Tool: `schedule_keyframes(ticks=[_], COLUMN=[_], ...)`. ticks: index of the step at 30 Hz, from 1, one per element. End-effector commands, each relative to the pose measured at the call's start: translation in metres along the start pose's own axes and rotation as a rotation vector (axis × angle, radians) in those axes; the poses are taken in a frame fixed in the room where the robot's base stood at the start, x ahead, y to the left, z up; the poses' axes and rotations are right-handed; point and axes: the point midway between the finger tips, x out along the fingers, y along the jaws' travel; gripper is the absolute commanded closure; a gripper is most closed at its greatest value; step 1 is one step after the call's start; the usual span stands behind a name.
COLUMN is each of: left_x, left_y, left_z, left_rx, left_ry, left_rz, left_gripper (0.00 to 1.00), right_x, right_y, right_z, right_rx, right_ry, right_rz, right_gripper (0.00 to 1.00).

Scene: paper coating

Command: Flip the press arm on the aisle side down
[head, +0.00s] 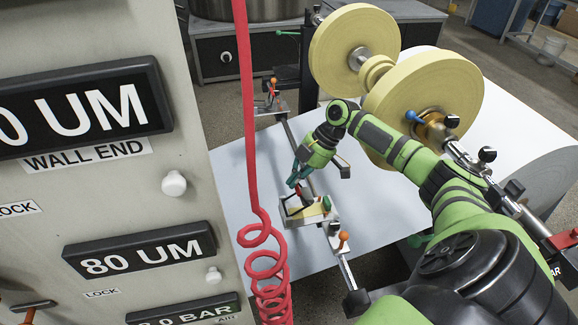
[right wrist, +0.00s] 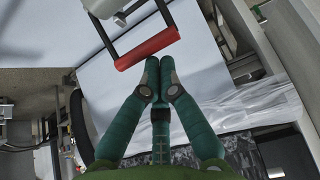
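The nearer press arm shows in the head view as a dark frame with a red grip (head: 303,194), on a small pale mount (head: 302,211) above the white sheet. In the right wrist view, its red grip bar (right wrist: 147,49) joins two dark side bars and lies just beyond my fingertips. My right gripper (head: 293,183) is at this press arm in the head view. Its teal fingers (right wrist: 159,63) are closed together in the wrist view, with nothing visible between them. I cannot tell whether they touch the grip. My left gripper is out of view.
A far mount (head: 268,106) stands across the white sheet (head: 240,190). Yellow rolls (head: 430,95) sit on a shaft at upper right. A red coiled hose (head: 248,130) hangs before the grey panel (head: 100,205). An orange knob (head: 343,237) stands near the mount.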

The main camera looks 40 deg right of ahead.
Motion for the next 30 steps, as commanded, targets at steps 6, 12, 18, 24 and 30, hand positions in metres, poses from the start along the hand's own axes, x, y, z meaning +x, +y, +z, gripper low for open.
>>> schedule_keyframes(ticks=[6, 12, 18, 24, 30], left_x=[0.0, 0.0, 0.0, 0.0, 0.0], left_y=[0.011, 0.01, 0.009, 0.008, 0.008], left_z=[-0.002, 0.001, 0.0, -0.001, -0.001], left_rx=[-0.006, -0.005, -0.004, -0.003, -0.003], left_ry=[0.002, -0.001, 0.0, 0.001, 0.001], left_rz=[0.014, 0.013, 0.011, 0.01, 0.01], left_gripper=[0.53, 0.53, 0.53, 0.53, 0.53], right_x=[-0.001, -0.005, -0.032, -0.065, -0.083], right_y=[0.001, 0.001, 0.002, 0.001, 0.001], right_z=[0.0, -0.003, -0.019, -0.039, -0.05], right_rx=[0.0, -0.002, -0.003, -0.002, -0.001], right_ry=[0.0, 0.0, 0.0, 0.001, 0.001], right_rz=[0.002, 0.003, 0.006, 0.004, 0.002], right_gripper=[1.0, 1.0, 1.0, 1.0, 1.0])
